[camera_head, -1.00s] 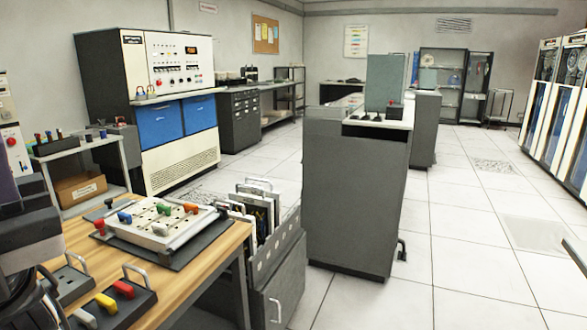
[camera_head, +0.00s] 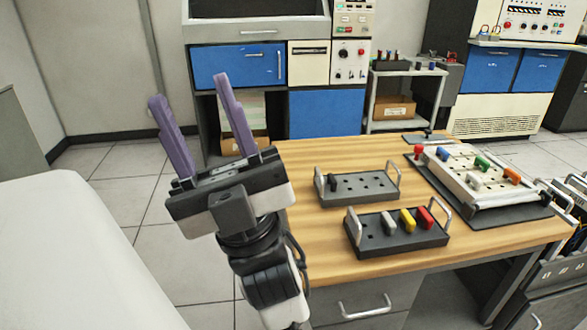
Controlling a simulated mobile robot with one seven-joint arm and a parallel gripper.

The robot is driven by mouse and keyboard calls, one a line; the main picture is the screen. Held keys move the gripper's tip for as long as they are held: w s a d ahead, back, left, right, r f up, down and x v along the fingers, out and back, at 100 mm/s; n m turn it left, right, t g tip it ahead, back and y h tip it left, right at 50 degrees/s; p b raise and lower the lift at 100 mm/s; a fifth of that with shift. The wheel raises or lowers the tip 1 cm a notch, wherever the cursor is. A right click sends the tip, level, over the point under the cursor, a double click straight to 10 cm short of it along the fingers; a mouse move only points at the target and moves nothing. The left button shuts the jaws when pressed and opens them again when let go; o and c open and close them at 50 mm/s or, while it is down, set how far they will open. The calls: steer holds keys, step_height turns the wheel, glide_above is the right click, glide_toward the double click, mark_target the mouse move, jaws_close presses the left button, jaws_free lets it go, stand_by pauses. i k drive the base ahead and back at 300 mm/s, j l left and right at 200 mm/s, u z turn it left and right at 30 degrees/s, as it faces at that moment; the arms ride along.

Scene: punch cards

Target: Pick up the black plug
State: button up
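A small black plug (camera_head: 333,183) stands at the left end of the rear grey holder (camera_head: 372,189) on the wooden table. My gripper (camera_head: 189,89) is at the left, with its two purple fingers pointing up and spread wide apart. Nothing is between the fingers. My gripper is left of the table's holders and well apart from the black plug.
The front dark holder (camera_head: 400,243) has red (camera_head: 425,217), yellow (camera_head: 407,220) and pale (camera_head: 389,224) plugs. A white plugboard (camera_head: 482,178) with coloured plugs lies at the right of the wooden table (camera_head: 310,215). A small cart (camera_head: 375,102) stands behind.

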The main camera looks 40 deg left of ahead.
mark_target(331, 180)
steer(key=u, duration=1)
